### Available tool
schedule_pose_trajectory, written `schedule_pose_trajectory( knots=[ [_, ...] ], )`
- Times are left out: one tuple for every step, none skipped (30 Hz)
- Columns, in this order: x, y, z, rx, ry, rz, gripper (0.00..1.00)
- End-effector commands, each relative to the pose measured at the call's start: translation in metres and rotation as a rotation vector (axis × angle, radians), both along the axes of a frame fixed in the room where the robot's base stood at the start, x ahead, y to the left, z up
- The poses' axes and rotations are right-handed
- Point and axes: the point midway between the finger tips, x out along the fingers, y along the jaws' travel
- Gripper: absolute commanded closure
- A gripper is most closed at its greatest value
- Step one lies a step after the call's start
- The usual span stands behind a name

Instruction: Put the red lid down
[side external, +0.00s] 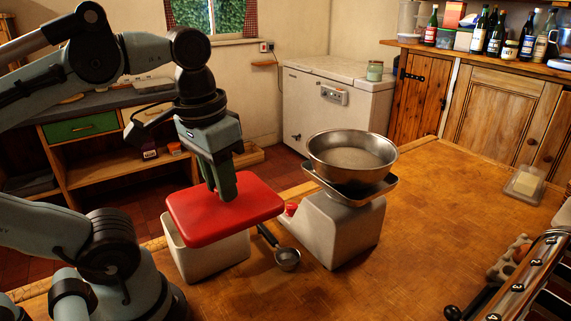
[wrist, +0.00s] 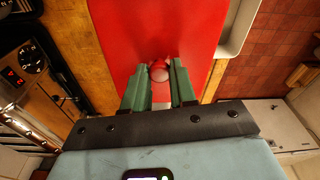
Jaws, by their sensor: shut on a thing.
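The red lid (side external: 247,213) is a flat rectangular slab. My gripper (side external: 224,193) points down and is shut on the lid's small knob, which shows between the fingers (wrist: 160,75) in the wrist view. The lid (wrist: 190,28) fills the upper middle of that view. In the side view the lid is over a white bin (side external: 212,260) on the wooden table, overhanging it to the right and slightly tilted. I cannot tell whether the lid touches the bin's rim. The bin's pale edge (wrist: 238,30) shows beside the lid in the wrist view.
A kitchen scale (side external: 335,228) with a steel bowl (side external: 352,165) stands right of the lid. A dark scoop (side external: 287,258) lies between bin and scale. A butter dish (side external: 525,185) and a stove edge (side external: 520,285) are at the right. The table's middle right is clear.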

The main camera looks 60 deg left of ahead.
Motion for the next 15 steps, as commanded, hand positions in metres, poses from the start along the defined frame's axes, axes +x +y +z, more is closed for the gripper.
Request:
schedule_pose_trajectory(
  knots=[
    [0.001, -0.003, -0.001, 0.001, 0.002, -0.026, 1.0],
    [0.001, -0.004, -0.002, 0.001, 0.003, -0.05, 1.0],
    [0.002, -0.007, -0.005, 0.002, 0.005, -0.089, 1.0],
    [0.003, -0.009, -0.007, 0.003, 0.008, -0.127, 1.0],
    [0.003, -0.012, -0.01, 0.003, 0.01, -0.174, 1.0],
    [0.004, -0.016, -0.014, 0.005, 0.014, -0.244, 1.0],
    [0.005, -0.019, -0.018, 0.004, 0.016, -0.302, 1.0],
    [0.006, -0.022, -0.022, 0.006, 0.019, -0.368, 1.0],
    [0.006, -0.027, -0.027, 0.006, 0.023, -0.455, 1.0],
    [0.007, -0.031, -0.032, 0.007, 0.025, -0.524, 1.0],
    [0.007, -0.034, -0.036, 0.009, 0.027, -0.592, 1.0],
    [0.006, -0.039, -0.042, 0.008, 0.03, -0.683, 1.0],
    [0.006, -0.043, -0.046, 0.009, 0.032, -0.75, 1.0],
    [0.005, -0.047, -0.05, 0.008, 0.033, -0.818, 1.0],
    [0.005, -0.052, -0.056, 0.009, 0.033, -0.908, 1.0]
  ],
)
